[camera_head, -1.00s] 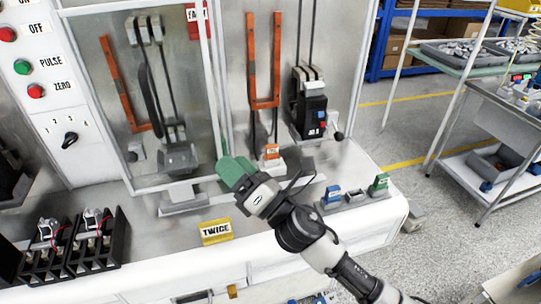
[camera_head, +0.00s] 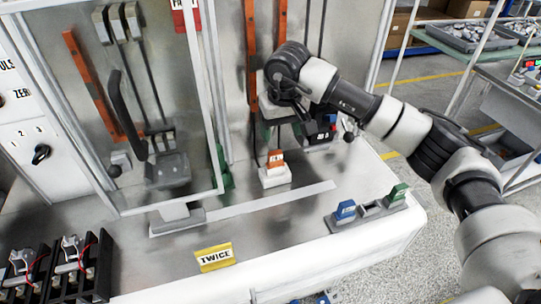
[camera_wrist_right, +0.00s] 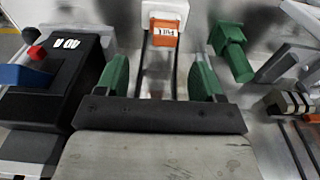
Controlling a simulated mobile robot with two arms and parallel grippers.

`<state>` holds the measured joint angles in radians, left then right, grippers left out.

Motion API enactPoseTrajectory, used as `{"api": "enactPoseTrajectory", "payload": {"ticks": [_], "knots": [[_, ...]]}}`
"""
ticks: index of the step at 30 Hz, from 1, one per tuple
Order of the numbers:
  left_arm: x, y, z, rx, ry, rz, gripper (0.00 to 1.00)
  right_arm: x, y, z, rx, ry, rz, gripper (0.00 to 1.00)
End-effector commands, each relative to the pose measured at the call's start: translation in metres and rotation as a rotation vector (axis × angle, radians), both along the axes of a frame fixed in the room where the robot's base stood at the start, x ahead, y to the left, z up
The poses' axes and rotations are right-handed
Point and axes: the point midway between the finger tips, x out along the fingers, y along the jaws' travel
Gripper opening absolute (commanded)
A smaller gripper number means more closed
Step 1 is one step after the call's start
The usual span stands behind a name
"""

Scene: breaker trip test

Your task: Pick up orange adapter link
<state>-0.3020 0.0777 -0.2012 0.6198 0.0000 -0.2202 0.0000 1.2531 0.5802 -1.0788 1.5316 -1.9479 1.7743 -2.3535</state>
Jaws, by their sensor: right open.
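The orange adapter link (camera_head: 276,157) has a white label and sits upright in a white base on the bench, near the back panel. It also shows at the top of the right wrist view (camera_wrist_right: 164,35). My right gripper (camera_wrist_right: 160,75) is open, with its two green fingers apart and nothing between them. In the wrist view the link lies beyond the fingertips, roughly centred between them. In the head view the gripper is above and behind the link, its fingers mostly hidden by the wrist. My left gripper is not in view.
A black breaker (camera_head: 318,131) stands close beside the gripper. A holder (camera_head: 370,209) at the front right carries a blue link (camera_head: 346,210) and a green link (camera_head: 397,194).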

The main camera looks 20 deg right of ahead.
Motion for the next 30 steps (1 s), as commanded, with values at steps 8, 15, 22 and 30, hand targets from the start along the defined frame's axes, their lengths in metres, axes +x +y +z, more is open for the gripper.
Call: {"api": "enactPoseTrajectory", "payload": {"ticks": [8, 15, 22, 30], "knots": [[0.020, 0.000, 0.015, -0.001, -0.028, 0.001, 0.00, 0.004, -0.001, -0.037, -0.006, 0.007, 0.000, 0.68], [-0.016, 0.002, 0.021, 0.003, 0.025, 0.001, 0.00, 0.008, 0.002, -0.057, -0.003, 0.005, 0.002, 0.68], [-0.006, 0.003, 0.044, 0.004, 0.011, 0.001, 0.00, 0.016, 0.009, -0.087, -0.002, 0.007, 0.000, 0.68], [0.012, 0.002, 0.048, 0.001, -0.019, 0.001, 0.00, 0.019, 0.008, -0.106, -0.003, 0.002, 0.001, 0.68]]}}
